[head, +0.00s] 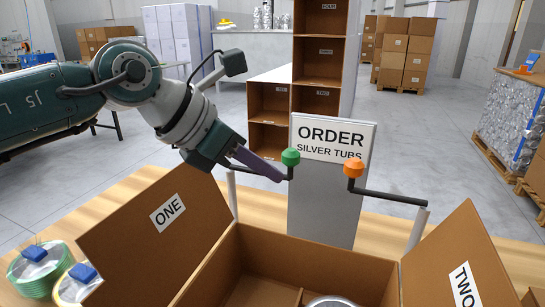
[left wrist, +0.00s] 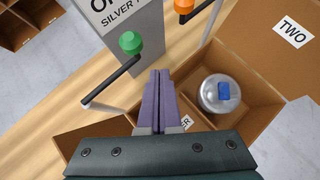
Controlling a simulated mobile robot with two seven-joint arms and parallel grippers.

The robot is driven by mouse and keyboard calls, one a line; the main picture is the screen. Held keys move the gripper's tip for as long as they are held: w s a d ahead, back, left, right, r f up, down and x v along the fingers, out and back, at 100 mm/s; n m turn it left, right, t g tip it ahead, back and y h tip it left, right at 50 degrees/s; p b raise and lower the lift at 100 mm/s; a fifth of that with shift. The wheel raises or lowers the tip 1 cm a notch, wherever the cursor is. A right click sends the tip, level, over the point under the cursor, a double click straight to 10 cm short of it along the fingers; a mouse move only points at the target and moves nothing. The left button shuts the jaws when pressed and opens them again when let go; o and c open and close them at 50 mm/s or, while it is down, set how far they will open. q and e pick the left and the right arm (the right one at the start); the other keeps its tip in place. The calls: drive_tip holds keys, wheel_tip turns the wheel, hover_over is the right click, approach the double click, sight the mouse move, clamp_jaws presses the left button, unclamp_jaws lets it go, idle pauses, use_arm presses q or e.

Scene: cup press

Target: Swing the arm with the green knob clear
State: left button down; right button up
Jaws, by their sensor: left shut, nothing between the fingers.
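The green knob (head: 290,157) stands on the end of a black swing arm (left wrist: 115,78), which pivots on a pale post (head: 232,196) behind the box. In the head view the gripper hides most of this arm. The arm reaches inward, in front of the order sign (head: 325,144). My left gripper (head: 279,178) is shut and empty, its purple fingers beside the knob's stem in the head view. In the left wrist view the fingertips (left wrist: 160,73) are right of and below the green knob (left wrist: 130,43), with a visible gap. My right gripper is out of view.
An orange knob (head: 353,169) on a second black arm stands to the right. The open cardboard box (head: 330,262) has flaps marked ONE and TWO. A silver tub with a blue block (left wrist: 224,92) sits inside. Two more tubs with blue blocks stand at lower left.

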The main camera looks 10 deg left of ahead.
use_arm(q)
drive_tip(key=s+a+r, duration=0.2)
drive_tip(key=s+r, duration=0.4)
drive_tip(key=s, duration=0.1)
drive_tip(key=shift+s+r, duration=0.2)
drive_tip(key=shift+r, duration=0.15)
